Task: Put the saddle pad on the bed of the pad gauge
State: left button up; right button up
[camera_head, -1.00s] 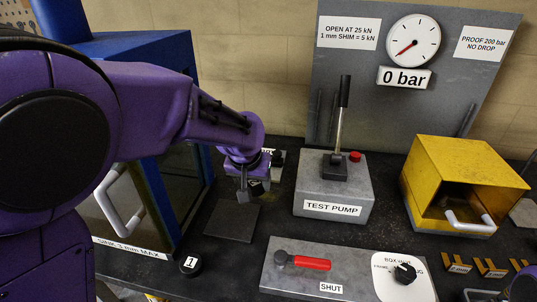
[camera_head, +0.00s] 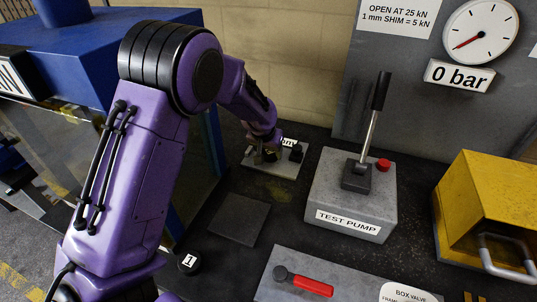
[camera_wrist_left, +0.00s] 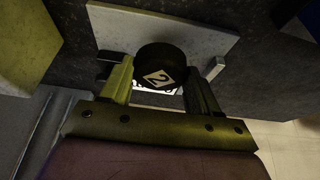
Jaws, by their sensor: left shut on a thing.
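The saddle pad is a round black disc (camera_wrist_left: 155,62) with a white diamond marked 2, seen in the left wrist view between my left fingers. My left gripper (camera_wrist_left: 168,68) is shut on it. The pad gauge is a grey plate (camera_head: 262,170) with a black block and a white "mm" label, behind the dark square mat in the head view. Its pale plate also shows in the left wrist view (camera_wrist_left: 112,22). In the head view my left gripper (camera_head: 270,154) is at the gauge, over its plate. I cannot tell whether the pad touches the bed. My right gripper is out of view.
A second black pad marked 1 (camera_head: 188,263) stands near the blue press (camera_head: 110,45). A dark mat (camera_head: 240,219) lies clear. The test pump (camera_head: 345,200) with its upright lever is right of the gauge. A yellow box (camera_head: 480,205) stands farther right.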

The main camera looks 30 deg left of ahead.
aim_at(267, 166)
pick_arm(q)
jog(key=shift+w+a+f, duration=0.25)
jog(key=shift+a+f, duration=0.05)
jog(key=shift+f, duration=0.1)
jog(key=shift+a+f, duration=0.3)
jog(key=shift+s+f+p, duration=0.2)
jog(key=shift+f+p, duration=0.2)
jog(key=shift+f, duration=0.85)
jog(key=shift+w+f, duration=0.25)
jog(key=shift+f, duration=0.1)
jog(key=o, duration=1.2)
jog(key=shift+s+d, duration=0.1)
jog(key=shift+s, duration=0.05)
jog(key=shift+f, duration=0.1)
